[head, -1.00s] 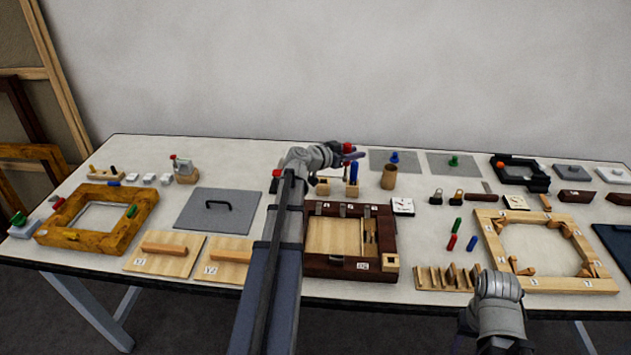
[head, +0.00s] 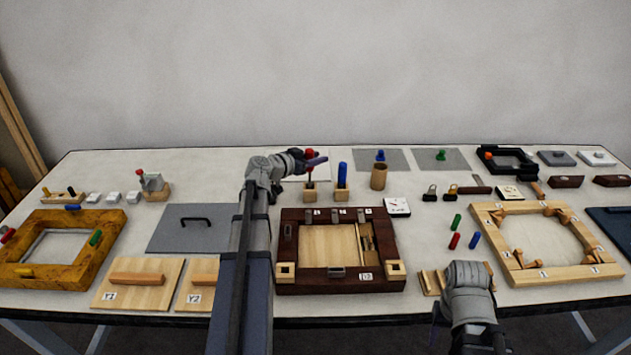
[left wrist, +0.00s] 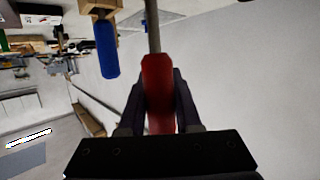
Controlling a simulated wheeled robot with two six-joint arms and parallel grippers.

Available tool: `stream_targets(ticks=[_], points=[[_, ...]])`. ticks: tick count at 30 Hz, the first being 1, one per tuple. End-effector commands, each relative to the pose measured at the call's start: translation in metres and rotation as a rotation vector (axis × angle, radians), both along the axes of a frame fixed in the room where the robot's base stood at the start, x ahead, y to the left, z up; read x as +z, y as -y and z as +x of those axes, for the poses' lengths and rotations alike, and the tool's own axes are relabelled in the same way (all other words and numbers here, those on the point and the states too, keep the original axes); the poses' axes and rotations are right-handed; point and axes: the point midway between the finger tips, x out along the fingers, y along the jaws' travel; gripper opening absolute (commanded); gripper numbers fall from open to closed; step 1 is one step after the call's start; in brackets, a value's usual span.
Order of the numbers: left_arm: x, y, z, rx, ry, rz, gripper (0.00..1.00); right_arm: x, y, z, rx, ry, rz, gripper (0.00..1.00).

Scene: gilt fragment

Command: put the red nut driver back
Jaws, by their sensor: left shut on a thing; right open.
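The red nut driver (head: 309,154) is upright, handle up, in my left gripper (head: 316,162). Its shaft points down at the left small wooden block (head: 310,194); I cannot tell whether the tip is in the block. In the left wrist view my left gripper (left wrist: 158,95) is shut around the red handle (left wrist: 158,82), and the shaft runs out of the top of the picture. A blue driver (head: 342,174) stands in the right wooden block (head: 341,195); it also shows in the left wrist view (left wrist: 107,50). My right gripper (head: 466,300) is low at the front right, its fingers mostly hidden.
A round wooden cup (head: 379,177) stands right of the blue driver. A dark wooden frame (head: 290,245) lies in front of the blocks. A grey panel with a handle (head: 185,232) lies left of my left arm. A light wooden frame (head: 500,255) is at the right.

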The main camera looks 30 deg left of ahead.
Motion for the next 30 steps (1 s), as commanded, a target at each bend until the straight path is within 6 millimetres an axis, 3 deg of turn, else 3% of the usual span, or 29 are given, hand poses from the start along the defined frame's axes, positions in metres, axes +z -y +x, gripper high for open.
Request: stream_targets(ticks=[1, 10, 18, 30], points=[[-0.011, 0.000, 0.000, 0.000, 0.000, 0.000, 0.00, -0.011, 0.000, 0.000, 0.000, 0.000, 0.000, 0.50], [-0.017, 0.000, 0.000, 0.000, 0.000, 0.000, 0.00, -0.017, 0.000, 0.000, 0.000, 0.000, 0.000, 0.50], [-0.048, 0.000, 0.000, 0.000, 0.000, 0.000, 0.00, -0.048, 0.000, 0.000, 0.000, 0.000, 0.000, 0.50], [-0.050, 0.000, 0.000, 0.000, 0.000, 0.000, 0.00, -0.050, 0.000, 0.000, 0.000, 0.000, 0.000, 0.50]])
